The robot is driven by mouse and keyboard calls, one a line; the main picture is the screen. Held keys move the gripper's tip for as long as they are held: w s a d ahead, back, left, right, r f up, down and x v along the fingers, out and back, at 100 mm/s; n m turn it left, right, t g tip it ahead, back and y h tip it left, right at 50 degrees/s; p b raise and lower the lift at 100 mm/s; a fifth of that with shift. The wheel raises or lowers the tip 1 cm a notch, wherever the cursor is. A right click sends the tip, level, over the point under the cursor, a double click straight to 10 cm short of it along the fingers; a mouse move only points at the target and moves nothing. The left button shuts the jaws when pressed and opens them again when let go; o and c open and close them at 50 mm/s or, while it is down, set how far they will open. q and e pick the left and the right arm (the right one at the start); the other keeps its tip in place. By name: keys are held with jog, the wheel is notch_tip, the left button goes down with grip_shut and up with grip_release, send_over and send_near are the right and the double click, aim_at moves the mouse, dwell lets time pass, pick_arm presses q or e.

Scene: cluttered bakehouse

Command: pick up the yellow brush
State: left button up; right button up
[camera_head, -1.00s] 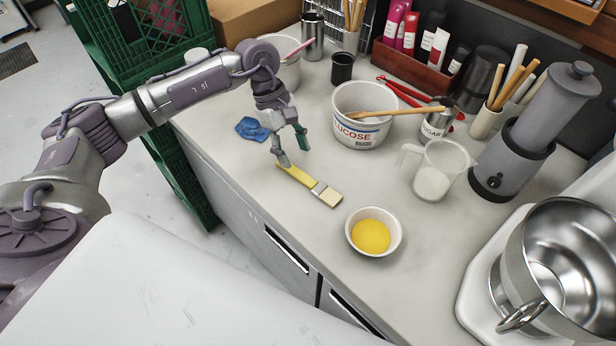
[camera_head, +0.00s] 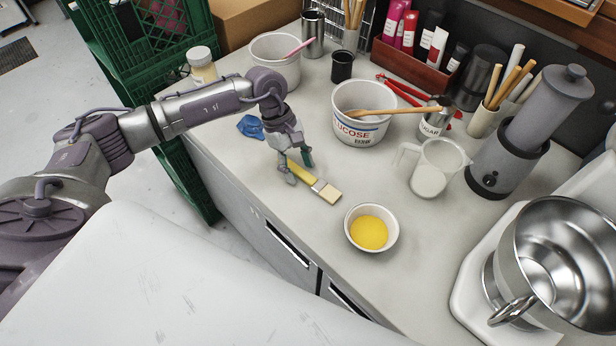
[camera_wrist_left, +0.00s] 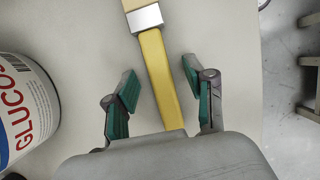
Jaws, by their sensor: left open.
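The yellow brush (camera_head: 303,172) lies flat on the grey counter, its pale bristles (camera_head: 328,192) pointing to the lower right in the head view. My left gripper (camera_head: 298,171) is low over the brush's handle end, with one finger on each side of it. In the left wrist view the yellow handle (camera_wrist_left: 160,75) runs between the open, green-padded fingers of the gripper (camera_wrist_left: 158,92), with gaps on both sides. The metal band and bristle end point away from the gripper. The handle's near end is partly hidden by the gripper body. My right gripper is not in view.
A white glucose tub (camera_head: 362,128) with a wooden spoon stands beside the gripper. A white bowl of yellow contents (camera_head: 390,246) is in front, and a blue cloth (camera_head: 250,127) lies behind. A measuring jug (camera_head: 440,158) stands to the right. The counter's front edge is near.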

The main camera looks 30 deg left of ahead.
aim_at(305, 173)
pick_arm(q)
jog(key=shift+f, duration=0.15)
jog(key=shift+c, duration=0.3)
jog(key=shift+s, duration=0.1)
grip_shut()
jog(key=shift+r, duration=0.25)
jog(key=r, duration=0.1)
jog(key=r+b, duration=0.1)
jog(key=r, duration=0.1)
jog(key=shift+w, duration=0.25)
jog(key=s+d+r+b, duration=0.2)
jog(key=d+r+b, duration=0.1)
jog(key=d+r, duration=0.5)
jog(key=d, duration=0.3)
jog(key=shift+s+d+b, duration=0.25)
jog(key=shift+b, duration=0.15)
